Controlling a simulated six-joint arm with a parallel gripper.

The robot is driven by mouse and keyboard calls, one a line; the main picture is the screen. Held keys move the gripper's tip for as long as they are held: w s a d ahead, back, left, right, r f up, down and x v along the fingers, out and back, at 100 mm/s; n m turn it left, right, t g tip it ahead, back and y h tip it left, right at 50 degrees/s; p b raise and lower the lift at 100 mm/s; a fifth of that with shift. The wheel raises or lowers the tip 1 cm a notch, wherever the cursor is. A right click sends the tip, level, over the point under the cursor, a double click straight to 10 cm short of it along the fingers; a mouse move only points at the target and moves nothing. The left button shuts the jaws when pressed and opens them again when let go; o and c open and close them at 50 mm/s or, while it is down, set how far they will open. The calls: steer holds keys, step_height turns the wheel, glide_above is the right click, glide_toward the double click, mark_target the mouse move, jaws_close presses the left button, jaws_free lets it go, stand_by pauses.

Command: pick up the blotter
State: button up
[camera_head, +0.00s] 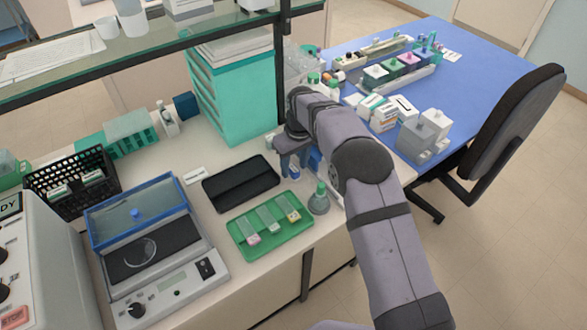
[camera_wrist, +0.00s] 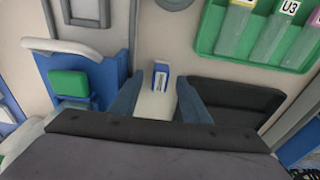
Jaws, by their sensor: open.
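My gripper (camera_wrist: 158,100) is open, with its two fingers pointing down over the bench. In the wrist view a small white piece with blue edges (camera_wrist: 161,78) shows between the fingertips; it looks like the blotter, but I cannot be sure. No finger is clearly seen touching it. In the head view my gripper (camera_head: 293,170) is over the bench, right of the black tray (camera_head: 241,183) and behind the green slide tray (camera_head: 250,249). The arm and fingers hide much of the spot below.
A blue item with a green block (camera_wrist: 72,84) stands close on the left in the wrist view. A grey bottle with a green top (camera_head: 319,203) is near the bench edge. A teal drawer unit (camera_head: 244,105) stands behind.

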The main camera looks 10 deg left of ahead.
mark_target(293, 169)
steer(key=shift+a+f, duration=0.1)
steer(key=shift+f, duration=0.65)
steer(key=c, duration=1.1)
steer(key=shift+o, duration=0.2)
steer(key=shift+r, duration=0.1)
step_height(293, 169, up, 9)
steer(key=shift+f+b, duration=0.1)
steer(key=shift+b, duration=1.1)
steer(key=shift+r, duration=0.6)
steer(key=shift+o, duration=0.9)
steer(key=shift+c, duration=0.4)
